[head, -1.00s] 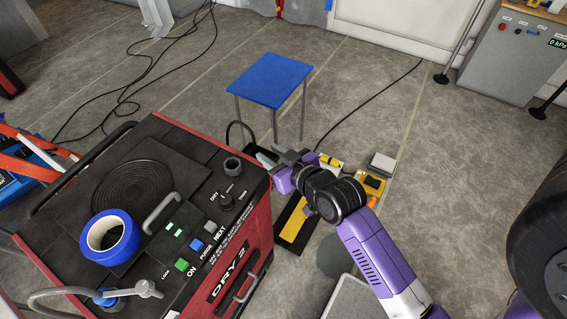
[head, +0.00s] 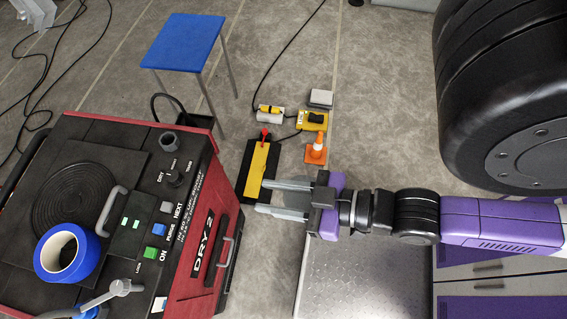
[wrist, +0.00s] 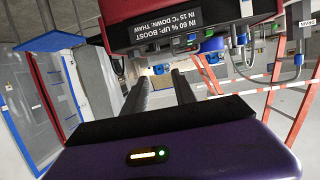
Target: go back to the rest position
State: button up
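My gripper (head: 285,198) is in the middle of the head view, at the end of my purple and black arm. Its two grey fingers point left, with a clear gap between them. Nothing is between the fingers. Their tips are close to the right side of the red and black dryer machine (head: 205,250). In the wrist view the two dark fingers (wrist: 163,92) reach forward below the machine's printed edge (wrist: 165,28), apart and empty.
A blue roll of tape (head: 67,252) lies on the machine. A blue-topped stool (head: 183,42) stands behind. A yellow and black board (head: 258,172), an orange cone (head: 316,148) and yellow devices (head: 312,120) are on the floor. A large black tyre (head: 500,90) is at right.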

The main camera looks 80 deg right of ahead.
jog(key=shift+s+a+r+y, duration=0.2)
jog(key=shift+s+a+r, duration=0.1)
jog(key=shift+s+r, duration=0.25)
jog(key=shift+s+a+r+y, duration=0.25)
jog(key=shift+s+r, duration=0.15)
jog(key=shift+s, duration=0.1)
jog(key=shift+f, duration=0.1)
